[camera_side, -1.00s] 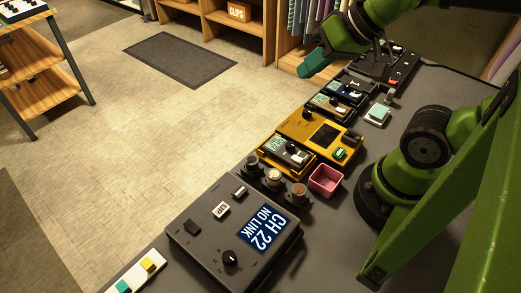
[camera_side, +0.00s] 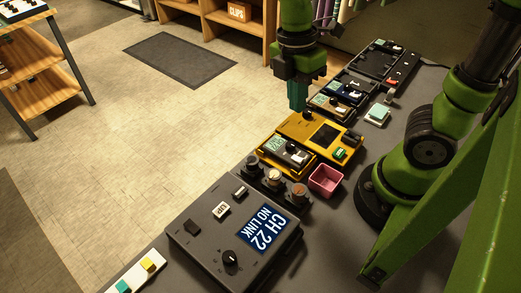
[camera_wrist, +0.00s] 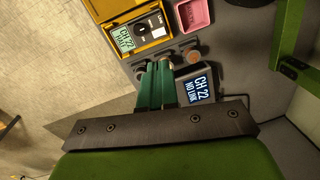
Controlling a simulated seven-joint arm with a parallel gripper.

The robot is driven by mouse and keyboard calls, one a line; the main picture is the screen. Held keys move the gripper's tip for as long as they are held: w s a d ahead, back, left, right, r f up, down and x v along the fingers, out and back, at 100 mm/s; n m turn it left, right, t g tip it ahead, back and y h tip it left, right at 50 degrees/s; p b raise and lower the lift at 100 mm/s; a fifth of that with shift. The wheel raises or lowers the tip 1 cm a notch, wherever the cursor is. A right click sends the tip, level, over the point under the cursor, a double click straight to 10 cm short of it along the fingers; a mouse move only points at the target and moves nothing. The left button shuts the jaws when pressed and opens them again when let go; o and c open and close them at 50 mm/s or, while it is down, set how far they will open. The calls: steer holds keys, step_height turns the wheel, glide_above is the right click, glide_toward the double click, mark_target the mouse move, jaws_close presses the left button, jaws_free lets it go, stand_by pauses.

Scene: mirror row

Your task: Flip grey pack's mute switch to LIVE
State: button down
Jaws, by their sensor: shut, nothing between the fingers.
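A dark grey pack (camera_side: 287,152) with a small pale green screen lies in a yellow tray (camera_side: 263,157). It also shows in the wrist view (camera_wrist: 147,28), upper middle, with a white part on its face; the switch position is too small to read. My gripper (camera_side: 297,108) has teal fingers pointing down, held above the row. In the side view its tips show beside the top left of a yellow unit (camera_side: 296,122). In the wrist view the fingers (camera_wrist: 156,64) lie together, empty, below the pack and apart from it.
A large grey console (camera_side: 200,245) reads "CH 22 NO LINK". A brown pack (camera_side: 327,106) and a navy pack (camera_side: 348,92) lie farther back.

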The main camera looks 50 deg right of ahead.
mark_target(302, 160)
steer(key=shift+s+r+n, duration=0.15)
steer(key=shift+s+n, duration=0.1)
steer(key=shift+n, duration=0.85)
steer(key=f, duration=0.4)
steer(key=s+f, duration=0.1)
steer(key=f, duration=0.4)
steer(key=s+f, duration=0.1)
steer(key=f, duration=0.4)
steer(key=shift+s+f, duration=0.15)
steer(key=shift+f, duration=0.15)
